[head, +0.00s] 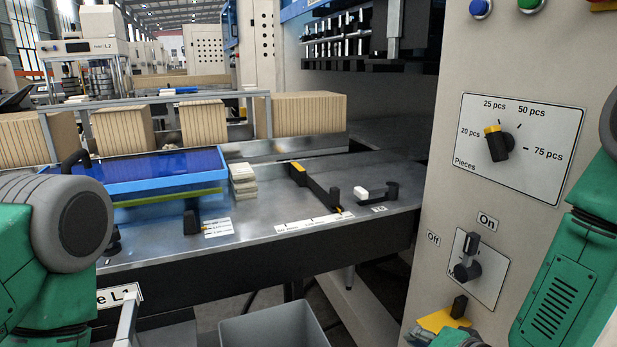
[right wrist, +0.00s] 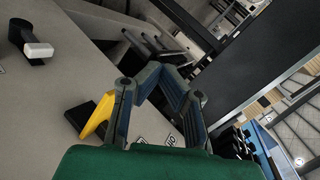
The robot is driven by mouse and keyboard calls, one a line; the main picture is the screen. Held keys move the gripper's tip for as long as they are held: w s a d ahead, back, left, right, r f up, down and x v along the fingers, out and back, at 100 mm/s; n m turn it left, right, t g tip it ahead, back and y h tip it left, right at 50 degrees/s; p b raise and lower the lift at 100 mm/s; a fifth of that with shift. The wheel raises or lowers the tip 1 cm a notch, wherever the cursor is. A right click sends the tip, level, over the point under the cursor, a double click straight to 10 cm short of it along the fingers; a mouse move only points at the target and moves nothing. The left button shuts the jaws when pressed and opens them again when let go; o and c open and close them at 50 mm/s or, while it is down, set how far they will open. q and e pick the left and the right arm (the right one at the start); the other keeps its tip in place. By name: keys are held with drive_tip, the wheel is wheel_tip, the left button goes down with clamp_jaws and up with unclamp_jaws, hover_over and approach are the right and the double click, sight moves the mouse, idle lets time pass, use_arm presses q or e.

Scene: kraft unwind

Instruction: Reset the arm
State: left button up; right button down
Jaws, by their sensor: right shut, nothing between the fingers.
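My right arm (head: 555,285) comes in at the right of the head view, beside the grey control panel. My right gripper (right wrist: 164,74) shows in the right wrist view, its two fingers together and empty. A yellow part with a black handle (right wrist: 97,117) lies just left of the fingers; I cannot tell whether they touch it. In the head view a yellow part with a black handle (head: 443,318) sits low on the panel, just above a green piece of my right arm. My left arm (head: 45,270) shows at the left edge; its gripper is not in view.
The panel carries a Pieces dial (head: 497,145), its yellow end near 25 pcs, and an On/Off switch (head: 468,258) with an upright handle. The metal table (head: 260,205) bears a blue tray (head: 150,180) and small levers. A grey bin (head: 270,328) stands below its edge.

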drive_tip(key=s+d+f+n+g+h, duration=0.1)
drive_tip(key=s+d+f+n+g, duration=0.1)
drive_tip(key=s+f, duration=0.4)
drive_tip(key=s+d+f+n+g+h, duration=0.2)
drive_tip(key=s+f+n+g, duration=0.2)
drive_tip(key=s, duration=0.9)
drive_tip(key=s+d+f+n+g+h+b, duration=0.1)
drive_tip(key=s+d+f+n+g, duration=0.2)
drive_tip(key=s+f, duration=0.4)
drive_tip(key=shift+s+f+g+h, duration=0.35)
drive_tip(key=shift+s+g, duration=0.25)
drive_tip(key=shift+s, duration=1.1)
drive_tip(key=shift+a, duration=0.2)
